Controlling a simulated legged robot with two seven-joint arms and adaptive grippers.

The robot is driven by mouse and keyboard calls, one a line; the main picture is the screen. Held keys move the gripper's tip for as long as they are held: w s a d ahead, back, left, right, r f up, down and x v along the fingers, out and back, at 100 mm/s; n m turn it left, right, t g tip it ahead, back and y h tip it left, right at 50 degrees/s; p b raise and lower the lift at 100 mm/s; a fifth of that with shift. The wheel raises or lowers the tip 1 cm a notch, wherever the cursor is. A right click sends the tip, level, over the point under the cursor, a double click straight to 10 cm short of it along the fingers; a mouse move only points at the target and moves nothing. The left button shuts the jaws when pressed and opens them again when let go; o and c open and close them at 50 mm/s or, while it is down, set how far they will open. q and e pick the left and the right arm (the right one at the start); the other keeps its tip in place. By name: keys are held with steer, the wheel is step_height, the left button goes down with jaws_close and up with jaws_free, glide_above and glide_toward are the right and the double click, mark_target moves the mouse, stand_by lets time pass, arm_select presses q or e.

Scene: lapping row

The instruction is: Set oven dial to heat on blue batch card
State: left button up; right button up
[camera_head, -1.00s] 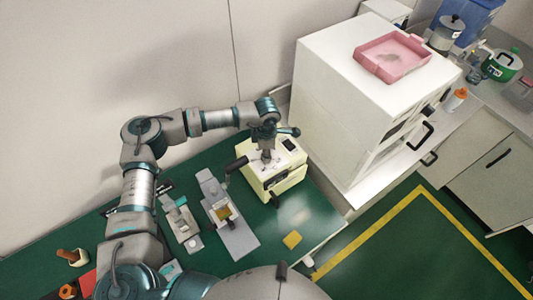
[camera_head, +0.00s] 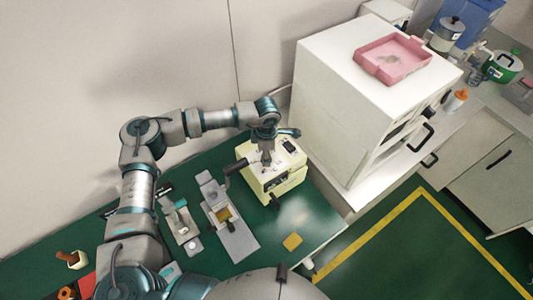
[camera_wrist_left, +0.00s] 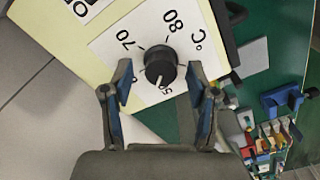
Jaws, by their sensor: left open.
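The cream oven box (camera_head: 272,183) stands on the green bench beneath my left gripper (camera_head: 266,160). In the left wrist view, its white dial plate (camera_wrist_left: 112,50) carries the marks 50, 70, 80 and °C. The black dial knob (camera_wrist_left: 160,62) has a white pointer line directed toward the 50 side. My left gripper (camera_wrist_left: 160,82) is open, with one finger on each side of the knob; whether they touch it is unclear. I cannot make out a blue batch card. My right gripper is not in view.
Two grey presses (camera_head: 232,236) (camera_head: 181,222) stand left of the oven box. A large white cabinet (camera_head: 335,110) with a pink tray (camera_head: 393,78) on top stands to the right.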

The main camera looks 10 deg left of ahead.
arm_select(q)
step_height(320, 180, up, 11)
stand_by(0.3)
steer(key=shift+w+r, duration=0.1)
steer(key=shift+d+r, duration=0.1)
steer(key=shift+r, duration=0.05)
step_height(320, 180, up, 5)
steer(key=shift+m, duration=0.3)
step_height(320, 180, down, 17)
steer(key=p, duration=0.2)
steer(key=shift+p, duration=0.3)
